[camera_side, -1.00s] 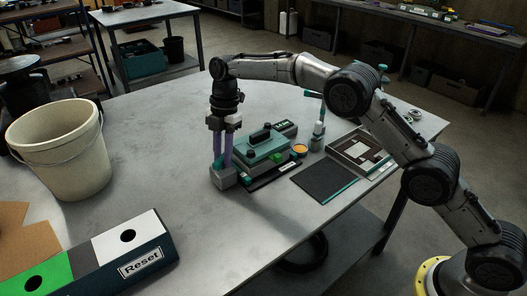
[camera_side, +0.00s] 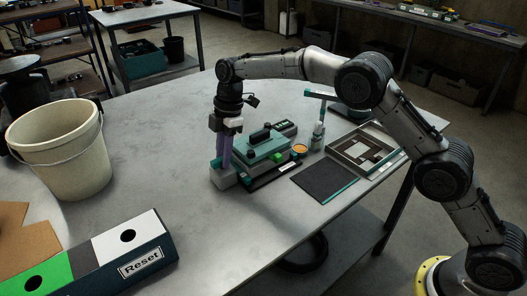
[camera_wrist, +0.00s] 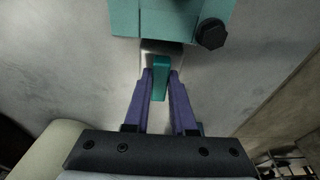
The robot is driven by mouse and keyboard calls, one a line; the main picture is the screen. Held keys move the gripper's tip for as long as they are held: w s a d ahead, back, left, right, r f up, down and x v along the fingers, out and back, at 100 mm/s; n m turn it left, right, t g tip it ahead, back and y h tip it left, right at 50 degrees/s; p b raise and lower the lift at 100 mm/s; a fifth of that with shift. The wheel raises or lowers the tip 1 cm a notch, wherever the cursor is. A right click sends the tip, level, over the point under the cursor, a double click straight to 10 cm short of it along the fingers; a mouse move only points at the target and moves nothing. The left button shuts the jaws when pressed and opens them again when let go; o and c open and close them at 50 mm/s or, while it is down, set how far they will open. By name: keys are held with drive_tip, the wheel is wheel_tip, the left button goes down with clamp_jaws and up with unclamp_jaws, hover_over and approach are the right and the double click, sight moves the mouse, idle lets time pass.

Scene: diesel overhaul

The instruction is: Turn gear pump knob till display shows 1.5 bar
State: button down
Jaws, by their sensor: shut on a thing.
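The gear pump has a teal housing (camera_side: 265,147) with a dark handle on top and stands mid-table. A grey block (camera_side: 222,181) sits at its left end. The teal bar-shaped knob (camera_wrist: 160,80) shows in the wrist view, below the pump's teal body (camera_wrist: 168,20). My gripper (camera_side: 225,166) points down over the grey block, and its purple fingers (camera_wrist: 161,76) are shut on the knob, one on each side.
A dark mat (camera_side: 324,183), an open tray (camera_side: 365,150) and a small bottle (camera_side: 317,136) stand right of the pump. A cream bucket (camera_side: 62,150) and a Reset button box (camera_side: 120,255) are at left. The table between is clear.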

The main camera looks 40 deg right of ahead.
drive_tip(key=m, duration=0.4)
drive_tip(key=shift+s+t, duration=0.1)
drive_tip(key=shift+t, duration=0.3)
drive_tip(key=shift+m, duration=0.3)
drive_tip(key=shift+s+m, duration=0.1)
drive_tip(key=shift+m, duration=1.1)
drive_tip(key=c, duration=0.8)
unclamp_jaws()
drive_tip(key=shift+o, duration=0.2)
drive_tip(key=shift+a+v, duration=0.15)
drive_tip(key=shift+v, duration=0.75)
drive_tip(key=shift+a+v, duration=0.2)
drive_tip(key=shift+v, duration=0.75)
drive_tip(key=shift+a+v, duration=0.15)
drive_tip(key=shift+v, duration=0.75)
drive_tip(key=shift+w+r, duration=0.15)
drive_tip(key=shift+w, duration=0.1)
drive_tip(key=shift+a+v, duration=0.2)
drive_tip(key=shift+v, duration=0.75)
drive_tip(key=shift+a+v, duration=0.15)
drive_tip(key=shift+v, duration=0.8)
